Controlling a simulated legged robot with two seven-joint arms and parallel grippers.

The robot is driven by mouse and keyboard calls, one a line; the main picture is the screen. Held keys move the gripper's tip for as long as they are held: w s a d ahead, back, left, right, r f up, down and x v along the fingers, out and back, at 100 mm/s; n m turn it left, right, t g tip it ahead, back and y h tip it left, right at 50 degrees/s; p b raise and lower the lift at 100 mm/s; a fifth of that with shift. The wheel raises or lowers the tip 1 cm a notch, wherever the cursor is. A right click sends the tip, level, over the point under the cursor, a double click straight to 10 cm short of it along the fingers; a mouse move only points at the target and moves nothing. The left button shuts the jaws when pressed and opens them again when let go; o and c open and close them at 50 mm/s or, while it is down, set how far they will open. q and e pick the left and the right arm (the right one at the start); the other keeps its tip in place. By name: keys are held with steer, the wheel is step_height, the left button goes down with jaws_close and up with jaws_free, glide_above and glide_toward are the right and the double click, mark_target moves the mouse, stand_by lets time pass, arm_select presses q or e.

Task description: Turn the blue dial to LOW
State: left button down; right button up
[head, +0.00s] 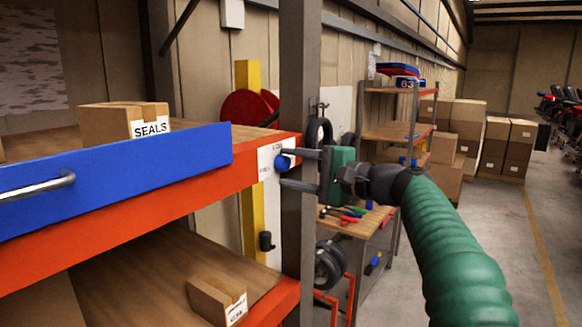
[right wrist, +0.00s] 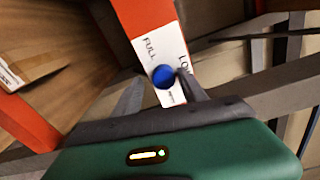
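The blue dial (head: 283,162) sits on a white label plate (head: 266,163) at the end of the orange shelf edge, beside a grey post. In the right wrist view, the dial (right wrist: 163,76) is on the plate (right wrist: 153,52), whose print reads FULL and, partly covered, LOW. My right gripper (head: 282,169) reaches in from the right with its fingers apart, one above and one below the dial's height. In the wrist view, one finger is close beside the dial and the other stands farther off; I cannot tell whether either touches. My left gripper is out of view.
A blue panel (head: 120,178) with a metal handle fronts the upper shelf, where a SEALS box (head: 125,118) stands. The grey post (head: 298,90) is close to my right gripper. A tool bench (head: 350,226) stands behind. Open floor (head: 525,275) lies at the right.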

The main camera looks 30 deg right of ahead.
steer(key=shift+d+r, duration=0.1)
steer(key=shift+d, duration=0.05)
steer(key=b+v, duration=0.5)
steer(key=v, duration=1.1)
steer(key=shift+s+d, duration=0.25)
steer(key=shift+s, duration=0.1)
steer(key=shift+a, duration=0.1)
